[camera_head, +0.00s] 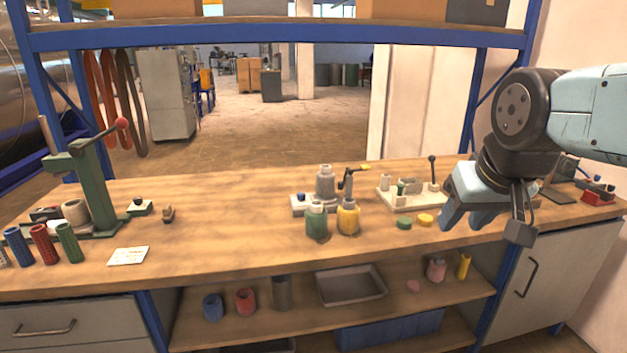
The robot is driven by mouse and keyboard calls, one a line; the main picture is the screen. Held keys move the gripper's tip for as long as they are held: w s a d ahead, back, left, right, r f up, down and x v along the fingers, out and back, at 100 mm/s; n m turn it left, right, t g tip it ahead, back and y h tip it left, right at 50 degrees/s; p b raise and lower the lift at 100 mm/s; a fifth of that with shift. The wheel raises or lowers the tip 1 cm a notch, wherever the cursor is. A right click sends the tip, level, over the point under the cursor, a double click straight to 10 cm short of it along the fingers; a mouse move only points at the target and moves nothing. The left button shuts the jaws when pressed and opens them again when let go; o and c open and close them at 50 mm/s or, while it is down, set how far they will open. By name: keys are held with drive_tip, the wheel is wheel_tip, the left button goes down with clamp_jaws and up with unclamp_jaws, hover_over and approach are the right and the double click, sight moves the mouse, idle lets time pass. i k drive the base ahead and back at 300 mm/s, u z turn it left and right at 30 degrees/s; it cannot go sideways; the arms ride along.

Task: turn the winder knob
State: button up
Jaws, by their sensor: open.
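A small winder-like device (325,184) stands near the middle of the bench, with a grey spool-shaped cylinder on a pale base. Beside it is a dark crank arm (346,180) with a small yellow knob (365,168) at its upper end, pointing right. Which part the task calls the winder knob is not marked. My gripper (463,222) is at the right, above the front part of the bench, pointing down. It is open and looks empty. It is well to the right of the yellow knob and apart from it.
Green (316,220) and yellow (348,217) jars stand in front of the device. A pale fixture with a black lever (432,168) lies between device and gripper. A green press (92,185) stands left. A blue frame (280,33) crosses above.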

sight(300, 195)
drive_tip(key=u, duration=0.05)
drive_tip(key=i, duration=1.15)
drive_tip(key=u, duration=0.3)
